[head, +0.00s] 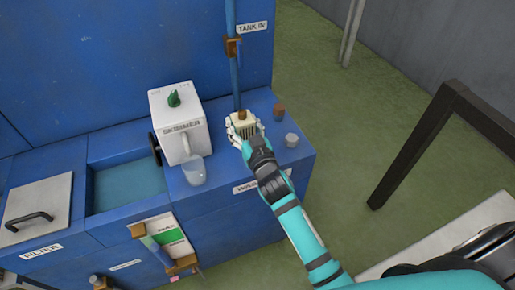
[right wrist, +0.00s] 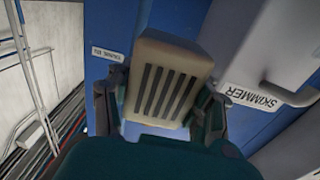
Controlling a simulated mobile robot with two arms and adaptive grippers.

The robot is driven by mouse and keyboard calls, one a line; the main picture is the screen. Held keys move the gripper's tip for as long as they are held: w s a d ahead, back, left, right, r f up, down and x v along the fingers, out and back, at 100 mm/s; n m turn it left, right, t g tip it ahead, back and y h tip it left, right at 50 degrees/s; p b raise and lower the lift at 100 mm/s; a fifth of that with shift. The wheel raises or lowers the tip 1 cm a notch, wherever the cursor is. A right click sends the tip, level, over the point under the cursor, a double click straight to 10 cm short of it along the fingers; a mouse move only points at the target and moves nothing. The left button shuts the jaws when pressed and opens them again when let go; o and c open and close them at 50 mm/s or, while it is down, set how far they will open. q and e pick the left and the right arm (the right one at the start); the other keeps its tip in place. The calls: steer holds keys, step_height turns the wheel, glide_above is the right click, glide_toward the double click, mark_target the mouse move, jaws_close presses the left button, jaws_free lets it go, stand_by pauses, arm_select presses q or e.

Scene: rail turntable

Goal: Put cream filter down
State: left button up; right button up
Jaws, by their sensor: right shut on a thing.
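The cream filter (head: 244,125) is a small block with dark slots, above or on the blue worktop beside the white skimmer box in the head view. It fills the middle of the right wrist view (right wrist: 172,65), tilted, with its slotted face toward the camera. My right gripper (head: 243,132) is shut on it, one finger on each side. I cannot tell whether the filter's underside touches the worktop. My left gripper is not in view.
The white skimmer box (head: 180,118) and a clear cup (head: 194,170) stand left of the gripper. A brown piece (head: 279,111) and a grey piece (head: 291,140) sit to its right. A blue upright pipe (head: 234,70) rises behind. A water basin (head: 125,185) lies left.

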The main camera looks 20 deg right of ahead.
mark_target(245, 138)
step_height(245, 138, down, 5)
steer(key=b, duration=0.4)
steer(key=shift+d+f, duration=0.15)
steer(key=shift+f, duration=0.05)
steer(key=shift+f+b, duration=0.5)
steer(key=shift+b, duration=0.2)
step_height(245, 138, down, 3)
steer(key=b, duration=0.3)
steer(key=shift+f, duration=0.2)
steer(key=shift+r, duration=0.15)
steer(key=shift+s, duration=0.1)
steer(key=o, duration=1.3)
steer(key=shift+f, duration=0.2)
steer(key=shift+c, duration=0.2)
steer(key=shift+r, duration=0.15)
